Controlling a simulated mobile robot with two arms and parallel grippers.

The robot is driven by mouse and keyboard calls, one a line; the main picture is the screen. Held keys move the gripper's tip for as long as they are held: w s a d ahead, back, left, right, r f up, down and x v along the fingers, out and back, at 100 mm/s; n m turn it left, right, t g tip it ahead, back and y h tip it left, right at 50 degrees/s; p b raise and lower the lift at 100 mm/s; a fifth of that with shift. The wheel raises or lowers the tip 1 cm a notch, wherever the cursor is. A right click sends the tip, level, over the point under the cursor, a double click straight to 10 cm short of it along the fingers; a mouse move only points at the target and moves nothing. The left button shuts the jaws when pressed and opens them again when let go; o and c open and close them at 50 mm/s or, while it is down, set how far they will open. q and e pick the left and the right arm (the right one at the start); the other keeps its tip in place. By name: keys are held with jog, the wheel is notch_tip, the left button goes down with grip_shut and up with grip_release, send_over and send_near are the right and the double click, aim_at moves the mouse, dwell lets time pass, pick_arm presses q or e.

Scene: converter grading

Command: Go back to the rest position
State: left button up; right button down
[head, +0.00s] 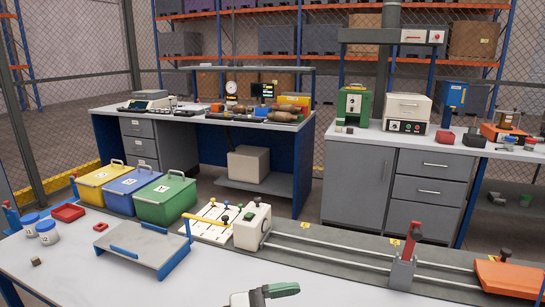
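A green and pale grey item with a dark middle (264,295) shows at the bottom edge, cut off by the frame. I cannot tell what it is.
Yellow (101,185), blue (132,181) and green (166,200) lidded bins stand along the near table's back. A blue-edged tray stand (143,244), two jars and a red tray (68,212) are left. A rail fixture (330,256) runs right. The front middle is mostly clear.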

pick_arm(q)
jog(key=w+a+n+t+y, duration=0.2)
jog(key=a+n+t+y, duration=0.55)
jog(key=n, duration=0.75)
jog(key=w+a+n+t+y, duration=0.2)
jog(key=a+n+t, duration=0.2)
jog(key=n+t, duration=0.9)
jog(key=s+a+f+n+g+y, duration=0.3)
jog(key=a+f+n+g+y, duration=0.55)
jog(key=n, duration=0.85)
jog(key=s+a+f+n+g+y, duration=0.1)
jog(key=s+a+f+n+g, duration=0.1)
jog(key=s+f+n+g, duration=0.6)
jog(key=s+a+f+n+g, duration=0.25)
jog(key=s+f, duration=0.45)
jog(key=s, duration=0.4)
notch_tip(320, 180, down, 24)
jog(key=d+g, duration=0.1)
jog(key=s+a+f+g, duration=0.1)
jog(key=s+a+f, duration=0.2)
jog(key=s+f, duration=1.4)
jog(key=shift+f, duration=0.25)
